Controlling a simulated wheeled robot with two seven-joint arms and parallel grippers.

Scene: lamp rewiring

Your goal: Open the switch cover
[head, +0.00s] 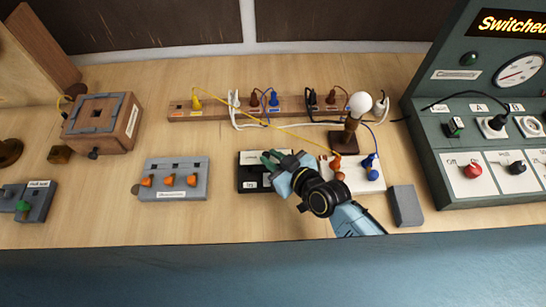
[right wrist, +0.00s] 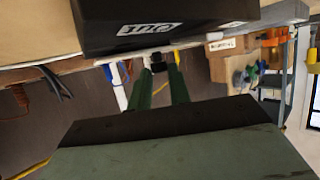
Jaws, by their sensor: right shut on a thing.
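The black switch box (head: 250,171) lies at the middle of the table, with a white label on its front; I take its lid to be the switch cover. My right gripper (head: 272,158) reaches over it from the right and hides part of its top. In the right wrist view the green fingers (right wrist: 157,82) are close together on a small dark piece (right wrist: 158,60), which seems to be part of the cover. A large dark labelled body (right wrist: 200,20) fills the top of that view. My left gripper is not in view.
A bulb lamp (head: 360,105) and a white board with orange and blue plugs (head: 350,178) stand to the right. A grey block (head: 405,206) lies beyond. A grey three-switch box (head: 175,180) is at left. A power strip (head: 215,107) with cables runs behind.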

